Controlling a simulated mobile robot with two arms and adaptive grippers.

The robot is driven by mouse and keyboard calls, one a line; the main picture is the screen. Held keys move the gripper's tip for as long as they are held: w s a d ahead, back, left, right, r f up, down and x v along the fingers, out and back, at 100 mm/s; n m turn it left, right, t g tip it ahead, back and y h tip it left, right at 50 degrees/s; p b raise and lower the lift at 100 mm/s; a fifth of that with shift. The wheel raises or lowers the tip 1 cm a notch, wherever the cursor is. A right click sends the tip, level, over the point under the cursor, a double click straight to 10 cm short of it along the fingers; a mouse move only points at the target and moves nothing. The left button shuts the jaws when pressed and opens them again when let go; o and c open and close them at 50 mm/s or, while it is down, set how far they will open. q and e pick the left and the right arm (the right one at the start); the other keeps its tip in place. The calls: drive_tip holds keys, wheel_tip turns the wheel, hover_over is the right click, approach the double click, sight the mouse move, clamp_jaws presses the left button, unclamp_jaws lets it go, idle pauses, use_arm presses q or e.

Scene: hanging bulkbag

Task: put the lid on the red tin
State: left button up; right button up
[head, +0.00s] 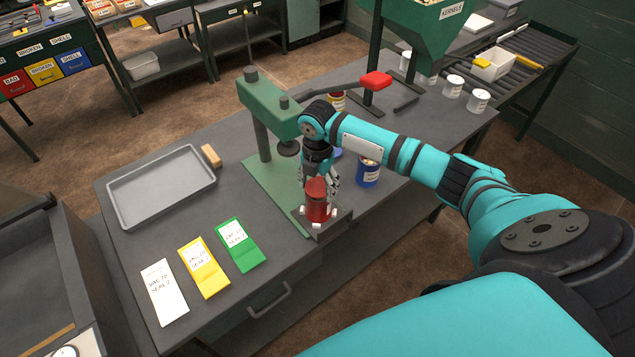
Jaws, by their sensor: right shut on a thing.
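The red tin (317,212) stands upright in a small dark holder with pale blocks at the front of the green press, near the table's front edge. A red disc-like top, the lid (316,187), shows at the tin's upper end. My right gripper (319,188) points down from above with its fingers on either side of this lid, shut on it. I cannot tell whether the lid is seated or just above the rim. My left gripper is not in view.
The green press (268,105) with its red-knobbed lever stands behind my right gripper. An open blue tin (368,173) is close on the right. A grey tray (118,193) and white, yellow and green cards (204,267) lie to the left.

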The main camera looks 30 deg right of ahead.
sight(317, 188)
drive_tip(key=shift+p, duration=0.3)
idle(0.5)
drive_tip(key=shift+f, duration=0.6)
idle(1.9)
drive_tip(key=o, duration=1.1)
drive_tip(key=shift+r, duration=0.1)
drive_tip(key=shift+r, duration=3.45)
